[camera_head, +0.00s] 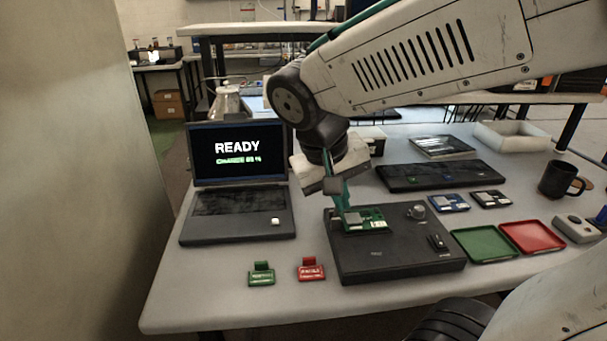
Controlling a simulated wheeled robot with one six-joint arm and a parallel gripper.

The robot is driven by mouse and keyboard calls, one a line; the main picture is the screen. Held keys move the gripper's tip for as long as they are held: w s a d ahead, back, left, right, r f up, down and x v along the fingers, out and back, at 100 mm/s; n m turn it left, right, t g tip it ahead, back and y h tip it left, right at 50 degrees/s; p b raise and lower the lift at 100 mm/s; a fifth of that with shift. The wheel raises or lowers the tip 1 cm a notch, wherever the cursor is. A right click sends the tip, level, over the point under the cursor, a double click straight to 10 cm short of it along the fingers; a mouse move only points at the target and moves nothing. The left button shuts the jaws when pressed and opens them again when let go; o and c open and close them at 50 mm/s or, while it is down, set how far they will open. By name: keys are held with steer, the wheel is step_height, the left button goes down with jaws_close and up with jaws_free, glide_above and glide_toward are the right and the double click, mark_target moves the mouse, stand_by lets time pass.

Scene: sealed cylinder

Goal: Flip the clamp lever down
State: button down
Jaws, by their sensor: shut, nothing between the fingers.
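A black test box (385,265) lies on the grey table, with a green circuit board (374,222) on its top. My gripper (343,208) points down at the left part of this board. Its narrow teal fingers are together with nothing seen between them. I cannot tell whether the tips touch the board or hover just above it. A small dark raised part (437,243) sits on the box's right side, and a round grey knob (416,212) is behind it. I cannot tell for sure which part is the clamp lever; my gripper may hide some of it.
An open laptop (238,220) reading READY stands left. Green (262,274) and red (311,270) tags lie in front. Green (485,245) and red (532,237) trays, spare boards (448,202) and a black mug (560,180) are right.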

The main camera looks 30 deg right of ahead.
steer(key=s+a+n+t+y, duration=0.1)
steer(key=s+a+n+y, duration=0.1)
steer(key=s, duration=0.7)
steer(key=shift+r+n+y, duration=0.4)
steer(key=shift+n+y, duration=0.1)
steer(key=shift+y, duration=0.5)
